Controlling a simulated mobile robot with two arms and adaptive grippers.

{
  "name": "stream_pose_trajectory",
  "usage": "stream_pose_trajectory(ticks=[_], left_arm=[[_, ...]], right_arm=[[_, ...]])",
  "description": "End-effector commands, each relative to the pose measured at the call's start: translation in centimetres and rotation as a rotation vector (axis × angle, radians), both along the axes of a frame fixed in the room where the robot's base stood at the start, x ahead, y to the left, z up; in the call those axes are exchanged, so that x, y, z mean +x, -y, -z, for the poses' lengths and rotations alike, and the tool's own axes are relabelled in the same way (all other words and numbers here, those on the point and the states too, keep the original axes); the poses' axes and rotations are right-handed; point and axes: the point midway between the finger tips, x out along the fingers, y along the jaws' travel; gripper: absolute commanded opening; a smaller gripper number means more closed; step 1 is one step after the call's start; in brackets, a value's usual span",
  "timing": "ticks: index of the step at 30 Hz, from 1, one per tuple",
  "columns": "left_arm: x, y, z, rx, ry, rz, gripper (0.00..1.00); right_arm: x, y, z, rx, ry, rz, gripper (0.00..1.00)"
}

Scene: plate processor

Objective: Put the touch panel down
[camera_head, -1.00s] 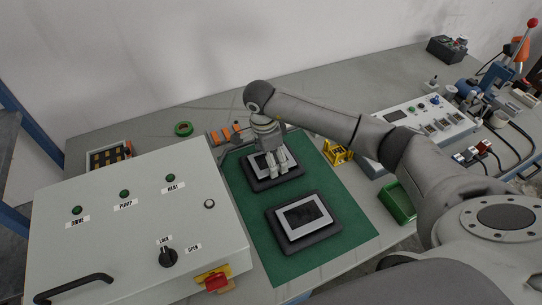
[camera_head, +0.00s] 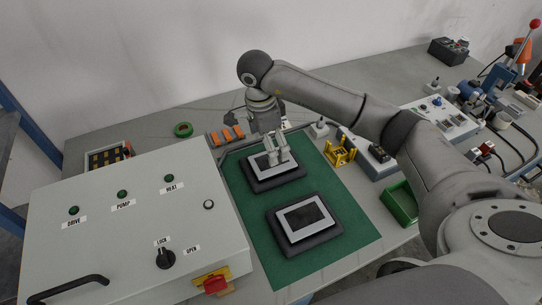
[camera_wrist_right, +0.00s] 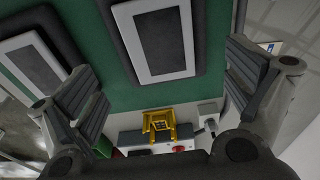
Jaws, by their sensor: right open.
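Two touch panels with light frames and dark screens, each on a dark base, lie on a green mat (camera_head: 325,253). The far touch panel (camera_head: 259,166) is partly hidden by my right gripper (camera_head: 277,155), which is just above it. The near touch panel (camera_head: 301,218) lies uncovered. In the right wrist view, the fingers of my right gripper (camera_wrist_right: 165,92) are wide apart with nothing between them. One touch panel (camera_wrist_right: 160,42) shows at top centre there, apart from the fingers, and another (camera_wrist_right: 38,66) at the left. My left gripper is not in view.
A grey control box (camera_head: 130,240) with a black knob and a red switch stands left of the mat. A yellow bracket (camera_head: 340,152) and a green bin (camera_head: 399,203) are on the right. Orange parts (camera_head: 226,136) lie behind the mat.

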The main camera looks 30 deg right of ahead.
Motion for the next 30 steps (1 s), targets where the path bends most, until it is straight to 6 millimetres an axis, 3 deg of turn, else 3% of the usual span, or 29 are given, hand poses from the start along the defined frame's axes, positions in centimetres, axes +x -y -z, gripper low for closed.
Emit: stream_pose_trajectory(ticks=[3, 9, 30], left_arm=[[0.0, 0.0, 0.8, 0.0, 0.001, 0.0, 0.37], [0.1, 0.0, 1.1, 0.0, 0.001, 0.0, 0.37], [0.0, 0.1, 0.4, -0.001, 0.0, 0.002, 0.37]], right_arm=[[0.1, -0.3, -2.2, -0.001, 0.004, 0.0, 0.98], [0.0, -0.6, -4.7, -0.001, 0.001, -0.001, 0.98], [0.0, -0.6, -6.0, 0.0, -0.001, 0.0, 0.98]])
